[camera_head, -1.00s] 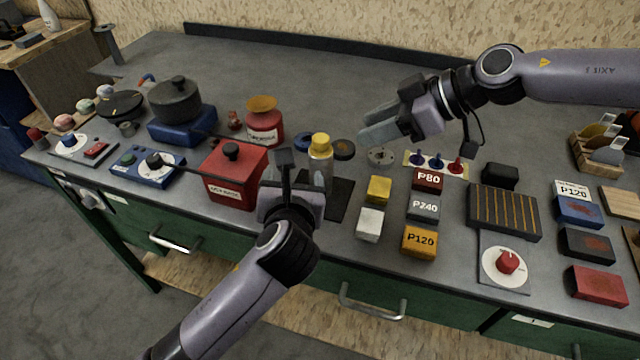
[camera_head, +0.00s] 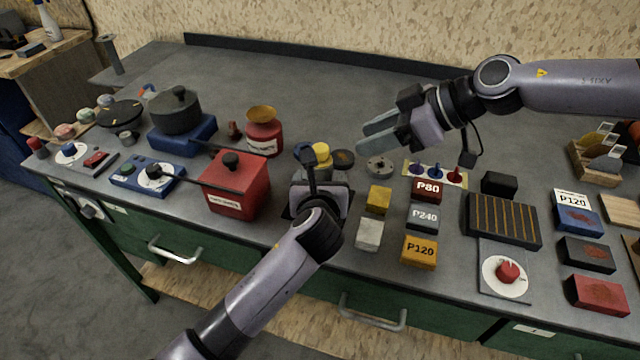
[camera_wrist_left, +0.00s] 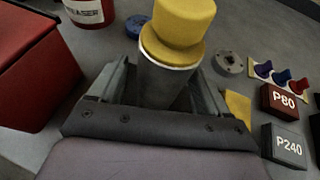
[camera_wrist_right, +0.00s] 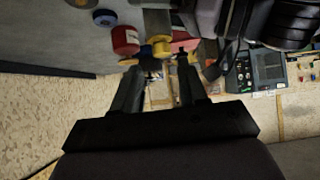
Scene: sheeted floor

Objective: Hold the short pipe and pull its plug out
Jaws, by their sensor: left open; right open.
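The short pipe is a grey metal tube that stands upright; its body (camera_wrist_left: 165,82) shows in the left wrist view. A yellow plug (camera_wrist_left: 180,30) sits in its top, and the plug (camera_head: 321,153) also shows in the head view. My left gripper (camera_wrist_left: 165,90) is open, with a finger on each side of the pipe; I cannot tell if they touch it. In the head view my left gripper (camera_head: 318,170) hides most of the pipe. My right gripper (camera_head: 368,138) is open and empty, above the bench to the right of the plug.
A red box (camera_head: 235,190) stands just left of my left gripper. Yellow and grey blocks and sanding blocks marked P80 (camera_head: 427,190), P240 and P120 lie to the right. A round metal disc (camera_head: 380,165) lies below my right gripper. The bench's back is clear.

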